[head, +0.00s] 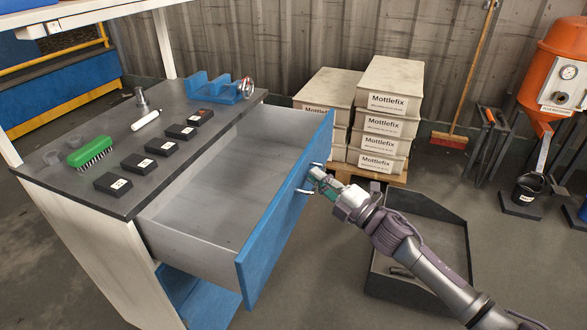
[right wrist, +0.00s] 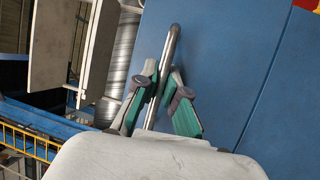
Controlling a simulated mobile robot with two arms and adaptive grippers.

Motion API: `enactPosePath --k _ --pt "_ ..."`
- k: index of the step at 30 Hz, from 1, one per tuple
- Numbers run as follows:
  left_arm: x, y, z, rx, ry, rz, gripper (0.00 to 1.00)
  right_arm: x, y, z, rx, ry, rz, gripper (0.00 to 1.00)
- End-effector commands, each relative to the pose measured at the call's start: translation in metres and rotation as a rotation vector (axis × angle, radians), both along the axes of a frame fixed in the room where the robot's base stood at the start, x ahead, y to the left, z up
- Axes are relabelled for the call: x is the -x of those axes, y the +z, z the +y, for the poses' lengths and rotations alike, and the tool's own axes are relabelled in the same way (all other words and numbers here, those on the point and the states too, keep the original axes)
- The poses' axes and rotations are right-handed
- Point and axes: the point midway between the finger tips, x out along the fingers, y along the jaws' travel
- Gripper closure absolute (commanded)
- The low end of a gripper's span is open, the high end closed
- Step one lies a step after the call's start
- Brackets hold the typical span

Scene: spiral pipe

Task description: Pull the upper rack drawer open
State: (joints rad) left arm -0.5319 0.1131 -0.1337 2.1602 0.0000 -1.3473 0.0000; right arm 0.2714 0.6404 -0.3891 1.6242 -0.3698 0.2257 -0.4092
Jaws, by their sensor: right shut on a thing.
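The upper rack drawer (head: 205,175) has a grey inside and a blue front (head: 290,210). It stands far out of the rack (head: 80,225), and the part of its inside that shows is empty. My right gripper (head: 318,182) is at the drawer front, shut on the metal bar handle. In the right wrist view, the handle (right wrist: 171,50) runs between the two green-padded fingers (right wrist: 168,105) in front of the blue panel. My left gripper is in neither view.
On the rack top are a green brush (head: 90,151), several black blocks (head: 138,163), a white marker (head: 145,120) and a blue holder (head: 215,88). A dark open bin (head: 440,222) stands on the floor beneath my right arm. Stacked Mottlefix boxes (head: 385,125) stand behind.

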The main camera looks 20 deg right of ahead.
Motion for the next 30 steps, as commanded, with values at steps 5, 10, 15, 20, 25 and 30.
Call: enactPosePath --k 5,10,15,20,25,30 --pt "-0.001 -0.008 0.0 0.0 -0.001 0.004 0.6 0.012 -0.001 -0.015 -0.001 0.001 0.003 1.0" --pt "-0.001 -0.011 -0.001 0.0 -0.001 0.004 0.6 0.015 -0.001 -0.019 -0.001 0.002 0.002 1.0" --pt "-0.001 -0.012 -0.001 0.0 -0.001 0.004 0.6 0.015 -0.001 -0.02 -0.001 0.002 0.001 1.0" --pt "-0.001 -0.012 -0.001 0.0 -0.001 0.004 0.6 0.015 -0.001 -0.02 -0.001 0.002 0.002 0.87" --pt "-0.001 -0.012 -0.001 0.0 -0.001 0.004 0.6 0.015 -0.001 -0.02 -0.001 0.001 0.0 0.64" --pt "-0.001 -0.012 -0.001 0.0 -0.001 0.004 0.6 0.015 0.0 -0.02 -0.001 0.0 0.001 0.64"
